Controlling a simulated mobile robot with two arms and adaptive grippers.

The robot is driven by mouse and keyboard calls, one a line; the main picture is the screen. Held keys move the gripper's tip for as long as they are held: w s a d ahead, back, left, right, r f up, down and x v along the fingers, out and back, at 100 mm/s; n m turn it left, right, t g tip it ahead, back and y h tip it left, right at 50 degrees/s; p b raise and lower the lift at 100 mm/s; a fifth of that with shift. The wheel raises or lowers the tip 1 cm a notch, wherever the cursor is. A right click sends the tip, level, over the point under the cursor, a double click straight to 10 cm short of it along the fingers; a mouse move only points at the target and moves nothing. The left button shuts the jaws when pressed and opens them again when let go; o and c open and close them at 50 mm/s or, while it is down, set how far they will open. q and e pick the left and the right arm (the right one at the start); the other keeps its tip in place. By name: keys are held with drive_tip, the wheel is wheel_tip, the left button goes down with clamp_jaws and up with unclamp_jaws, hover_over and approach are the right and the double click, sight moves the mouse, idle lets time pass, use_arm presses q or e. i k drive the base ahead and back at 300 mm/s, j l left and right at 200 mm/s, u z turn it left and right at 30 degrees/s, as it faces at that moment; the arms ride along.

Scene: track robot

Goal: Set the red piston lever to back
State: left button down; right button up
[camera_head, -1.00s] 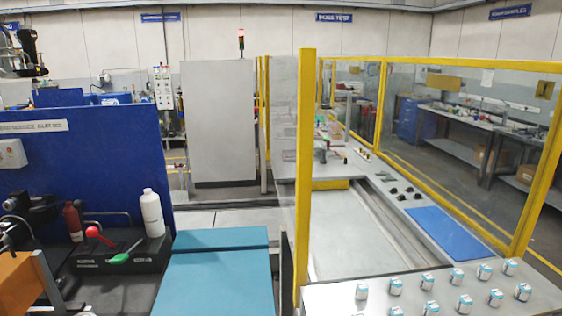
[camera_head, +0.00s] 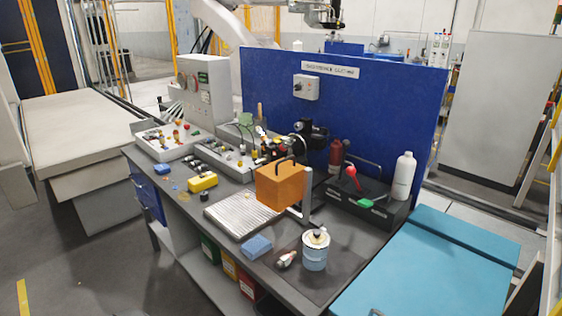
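The red piston lever (camera_head: 352,177) stands on a black box (camera_head: 349,207) at the right end of the workbench, in front of the blue panel. Its red knob is up. A green lever (camera_head: 372,203) on the same box lies low, pointing to the front right. Neither of my grippers shows in the head view, so nothing of mine is seen near the levers.
The workbench carries an orange box (camera_head: 281,185), a can (camera_head: 316,250), a ribbed metal plate (camera_head: 238,213) and a yellow block (camera_head: 202,182). A white bottle (camera_head: 403,176) and red bottle (camera_head: 336,154) stand behind the levers. A teal surface (camera_head: 425,270) lies to the right.

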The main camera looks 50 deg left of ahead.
sight(350, 171)
drive_tip(key=u, duration=1.4)
